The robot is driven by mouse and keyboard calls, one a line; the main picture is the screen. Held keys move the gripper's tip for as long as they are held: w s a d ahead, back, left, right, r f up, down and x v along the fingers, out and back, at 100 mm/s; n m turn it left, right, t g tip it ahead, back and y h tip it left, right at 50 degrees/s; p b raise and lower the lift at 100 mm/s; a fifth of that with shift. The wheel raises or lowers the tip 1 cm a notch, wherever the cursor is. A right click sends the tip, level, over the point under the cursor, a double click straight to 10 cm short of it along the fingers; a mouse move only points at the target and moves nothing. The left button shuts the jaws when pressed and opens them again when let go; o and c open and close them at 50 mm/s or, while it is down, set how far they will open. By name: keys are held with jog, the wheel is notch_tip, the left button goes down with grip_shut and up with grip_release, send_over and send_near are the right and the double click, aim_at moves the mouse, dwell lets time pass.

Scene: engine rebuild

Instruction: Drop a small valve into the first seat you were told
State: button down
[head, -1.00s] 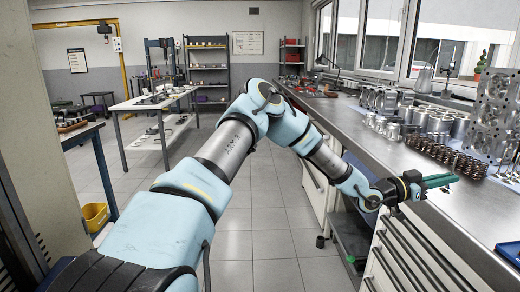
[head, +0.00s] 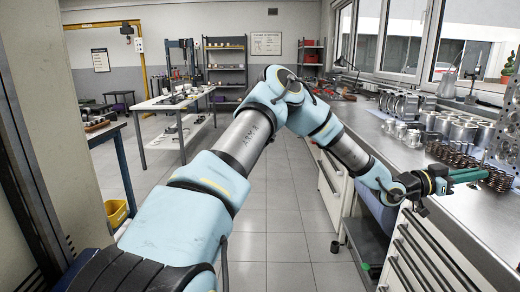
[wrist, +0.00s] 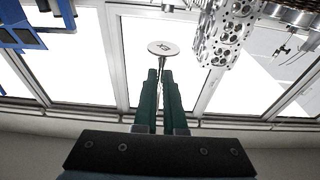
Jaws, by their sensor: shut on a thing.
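My gripper (head: 467,175) reaches out over the edge of the steel bench at the right of the head view, its green fingers pointing right. In the wrist view my gripper (wrist: 160,75) is shut on a valve (wrist: 163,47). The valve's pale round head, with a dark mark on it, shows just beyond the fingertips; its stem is mostly hidden between the fingers. A grey metal cylinder head with many round holes (wrist: 226,32) shows at the upper right of the wrist view, apart from the valve. The seats cannot be told apart.
The steel bench (head: 425,184) runs along the windows. Springs (head: 462,158) and several metal cylinders (head: 465,132) stand on it near my gripper. A drawer cabinet (head: 425,250) is below. A blue rack (wrist: 22,28) shows at the wrist view's upper left.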

jog(key=a+r+p, duration=0.5)
jog(key=a+r, duration=0.4)
jog(key=a, duration=0.1)
jog(key=shift+w, duration=0.3)
dwell(0.4)
